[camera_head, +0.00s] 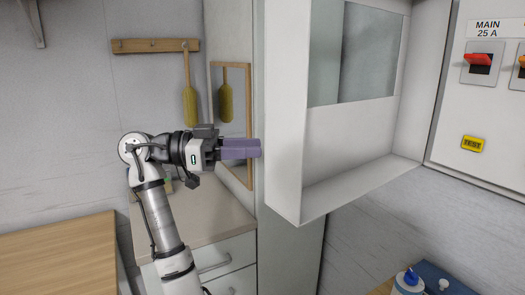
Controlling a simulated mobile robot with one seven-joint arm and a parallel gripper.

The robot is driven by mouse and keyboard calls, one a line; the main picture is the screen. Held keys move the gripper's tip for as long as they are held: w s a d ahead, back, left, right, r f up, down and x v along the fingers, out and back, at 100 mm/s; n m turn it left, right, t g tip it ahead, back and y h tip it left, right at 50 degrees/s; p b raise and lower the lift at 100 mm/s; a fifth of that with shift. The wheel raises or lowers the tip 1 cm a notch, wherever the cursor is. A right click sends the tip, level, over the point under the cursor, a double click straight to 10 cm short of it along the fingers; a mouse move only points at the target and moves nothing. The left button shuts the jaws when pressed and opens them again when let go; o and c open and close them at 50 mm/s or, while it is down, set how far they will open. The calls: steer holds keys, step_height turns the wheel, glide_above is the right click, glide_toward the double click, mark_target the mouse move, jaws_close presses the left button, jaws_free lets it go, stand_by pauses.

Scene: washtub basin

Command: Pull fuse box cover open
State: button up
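The fuse box cover (345,150), a white shell with a see-through window (370,60), stands swung open, with its hollow inner side in view. Its right edge meets the fuse box panel (487,110), which is exposed with red and orange switches and a "MAIN 25 A" label. My gripper (255,149) reaches in from the left, its purple fingers pointing right. The fingertips are at or very near the left outer side of the cover; I cannot tell whether they touch. The fingers look like one block from here, so their opening is unclear.
A mirror (232,80) and a wooden rack (155,46) with a hanging brush (190,105) are on the wall behind. A drawer counter (205,215) and wooden surface (60,258) lie below left. A bottle (408,282) stands at bottom right.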

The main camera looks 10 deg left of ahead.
steer(key=s+a+b, duration=0.1)
steer(key=a, duration=0.9)
steer(key=shift+s, duration=0.35)
